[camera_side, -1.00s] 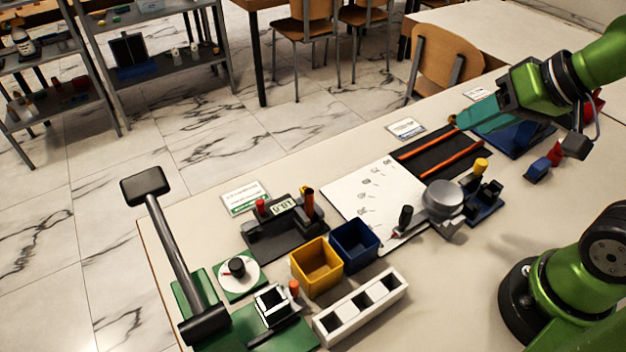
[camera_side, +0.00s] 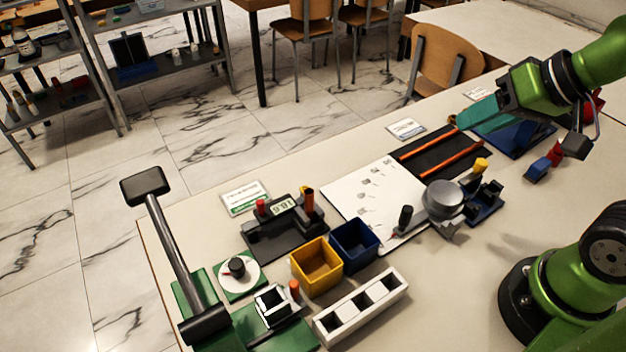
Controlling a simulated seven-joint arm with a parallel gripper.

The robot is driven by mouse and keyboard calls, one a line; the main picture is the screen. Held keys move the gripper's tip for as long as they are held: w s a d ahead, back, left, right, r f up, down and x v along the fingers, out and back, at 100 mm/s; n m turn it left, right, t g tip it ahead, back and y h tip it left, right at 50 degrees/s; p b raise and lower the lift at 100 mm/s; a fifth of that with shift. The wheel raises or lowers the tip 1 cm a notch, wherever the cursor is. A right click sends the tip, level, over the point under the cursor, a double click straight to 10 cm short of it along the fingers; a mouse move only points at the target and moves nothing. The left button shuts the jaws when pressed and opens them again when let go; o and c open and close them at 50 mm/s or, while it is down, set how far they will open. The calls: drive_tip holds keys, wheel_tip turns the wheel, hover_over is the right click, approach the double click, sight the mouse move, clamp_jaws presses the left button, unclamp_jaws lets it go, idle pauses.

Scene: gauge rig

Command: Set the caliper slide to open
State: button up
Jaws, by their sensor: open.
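A dark gauge with a small lit display (camera_side: 284,206) stands left of centre on the table. It looks like the caliper, though its slide cannot be told apart for certain. A short red post (camera_side: 261,207) stands at its left and a taller dark red post (camera_side: 308,201) at its right. My gripper (camera_side: 462,122) is at the upper right, over the far side of the table, well away from the gauge. Its teal fingers point left; they overlap in this view, so the gap between them is hidden. It is open and I see nothing held.
A yellow bin (camera_side: 317,268), a blue bin (camera_side: 354,246) and a white three-slot tray (camera_side: 361,306) stand in front of the gauge. A tall black hammer-shaped stand (camera_side: 172,240) rises at the left. A round grey-topped device (camera_side: 443,199) stands to the right.

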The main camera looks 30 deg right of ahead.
drive_tip(key=m+g+h, duration=0.2)
drive_tip(key=m+g, duration=0.3)
drive_tip(key=g, duration=0.2)
hover_over(260, 201)
wheel_tip(260, 201, down, 3)
wheel_tip(260, 201, down, 16)
